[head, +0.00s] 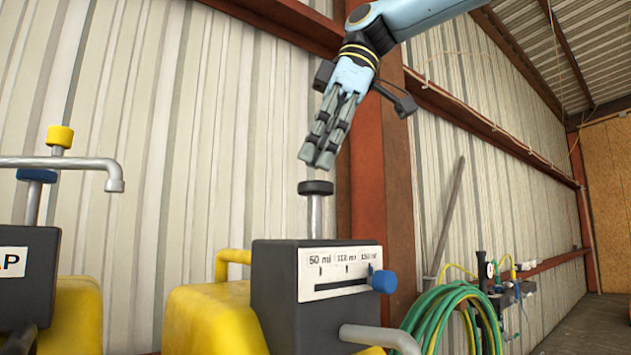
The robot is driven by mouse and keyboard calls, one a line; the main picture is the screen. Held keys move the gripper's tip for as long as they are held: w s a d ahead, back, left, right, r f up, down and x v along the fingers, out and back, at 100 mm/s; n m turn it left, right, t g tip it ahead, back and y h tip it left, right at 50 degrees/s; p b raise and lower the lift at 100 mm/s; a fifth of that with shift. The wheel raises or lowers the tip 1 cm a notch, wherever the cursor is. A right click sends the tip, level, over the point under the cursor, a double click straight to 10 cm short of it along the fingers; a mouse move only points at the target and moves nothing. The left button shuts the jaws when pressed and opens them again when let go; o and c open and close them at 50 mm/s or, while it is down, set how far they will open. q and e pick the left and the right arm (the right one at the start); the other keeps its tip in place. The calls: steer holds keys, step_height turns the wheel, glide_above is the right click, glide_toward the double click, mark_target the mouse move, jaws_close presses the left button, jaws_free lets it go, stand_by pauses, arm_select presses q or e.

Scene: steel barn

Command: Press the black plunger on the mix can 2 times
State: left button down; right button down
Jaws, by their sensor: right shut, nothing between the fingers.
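The black plunger (315,187) is a round knob on a metal rod. The rod rises from the dark grey dosing head (277,285) of the yellow mix can (215,320), at the lower middle of the head view. The plunger stands up, well clear of the dosing head. My right gripper (318,160) comes down from the upper right, its fingers closed together and empty. Its fingertips are right above the plunger; I cannot tell whether they touch it. My left gripper is not in view.
A second yellow can (78,315) with a dark head, a yellow knob (60,137) and a grey spout stands at the left. A blue knob (384,281) and a grey spout (380,337) stick out of the mix can's head. A coiled green hose (440,310) hangs at the right.

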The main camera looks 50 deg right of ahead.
mark_target(319, 195)
steer(key=shift+f, duration=0.1)
stand_by(0.4)
steer(key=shift+f+b, duration=2.55)
steer(key=shift+f, duration=0.3)
steer(key=shift+r, duration=0.15)
step_height(319, 195, up, 6)
steer(key=p, duration=0.5)
steer(key=shift+f, duration=0.25)
